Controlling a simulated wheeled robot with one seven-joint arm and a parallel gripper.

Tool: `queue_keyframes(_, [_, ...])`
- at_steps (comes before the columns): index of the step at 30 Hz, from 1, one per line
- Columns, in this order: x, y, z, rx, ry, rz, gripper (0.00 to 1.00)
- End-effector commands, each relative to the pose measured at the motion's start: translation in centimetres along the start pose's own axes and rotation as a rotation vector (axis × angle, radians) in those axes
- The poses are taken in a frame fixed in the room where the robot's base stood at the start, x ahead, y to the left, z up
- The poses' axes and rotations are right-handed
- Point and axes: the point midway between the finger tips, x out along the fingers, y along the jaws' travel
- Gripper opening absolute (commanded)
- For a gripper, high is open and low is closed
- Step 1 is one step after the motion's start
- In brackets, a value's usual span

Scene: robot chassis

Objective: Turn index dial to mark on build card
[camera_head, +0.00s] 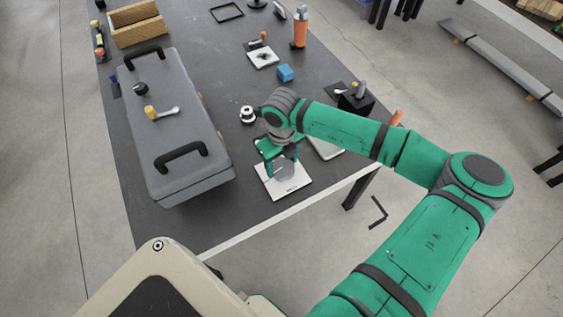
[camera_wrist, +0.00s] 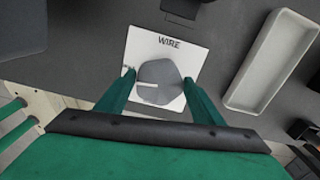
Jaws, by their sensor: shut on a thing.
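The index dial (camera_wrist: 160,78) is a grey knob with a white pointer line, on a white square plate (camera_head: 296,186) near the table's front edge. In the wrist view the pointer line is toward the left of the knob. The word "WIRE" shows on the plate (camera_wrist: 166,41) above the knob; a small mark at its left edge is too small to read. My gripper (camera_wrist: 160,94) is shut on the dial, one green finger on each side. In the head view my gripper (camera_head: 281,165) partly hides the dial. I cannot identify the build card for certain.
A large grey case (camera_head: 185,135) with black handles stands left of the plate. A pale tray (camera_wrist: 270,62) lies close to its right.

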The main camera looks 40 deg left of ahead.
Motion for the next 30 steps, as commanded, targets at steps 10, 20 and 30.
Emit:
queue_keyframes(10, [-0.11, -0.16, 0.03, 0.117, -0.001, -0.002, 0.39])
queue_keyframes(20, [-0.11, -0.18, 0.02, 0.132, -0.001, -0.002, 0.39])
queue_keyframes(30, [-0.07, -0.17, 0.02, 0.131, -0.001, -0.002, 0.80])
